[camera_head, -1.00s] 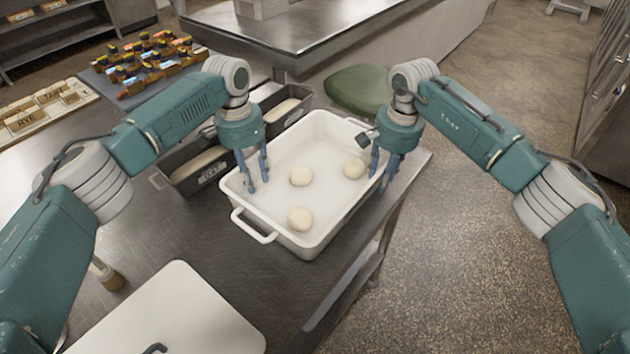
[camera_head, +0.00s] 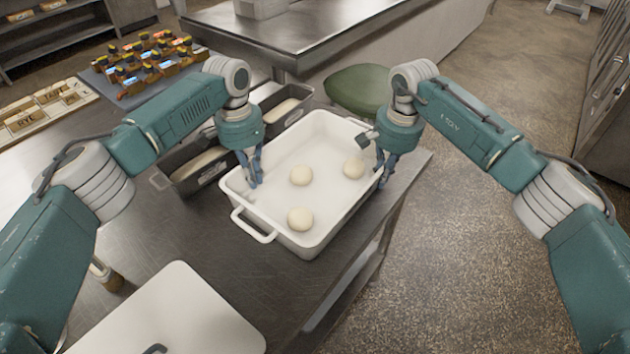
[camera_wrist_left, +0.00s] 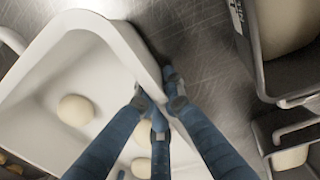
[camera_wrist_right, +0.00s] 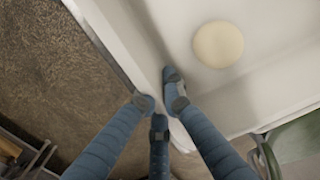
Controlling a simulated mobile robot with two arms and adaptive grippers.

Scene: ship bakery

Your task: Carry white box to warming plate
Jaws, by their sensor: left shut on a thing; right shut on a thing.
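The white box (camera_head: 285,226), a deep rectangular tray with handles, stands on a steel table with 3 pale dough balls inside. Its wall also shows in the left wrist view (camera_wrist_left: 122,38) and the right wrist view (camera_wrist_right: 118,40). My left gripper (camera_head: 255,182) is shut on the box's left long wall, with fingers on both sides of the rim. My right gripper (camera_head: 382,180) is shut on the opposite long wall, near the table's right edge. I cannot tell for sure which surface is the warming plate.
Dark loaf tins (camera_head: 200,170) with dough stand close left of the box. A white slab (camera_head: 180,318) lies on the table in front. A green round seat (camera_head: 357,90) is behind. Jars (camera_head: 150,58) stand at the back left. Open floor (camera_head: 480,260) is to the right.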

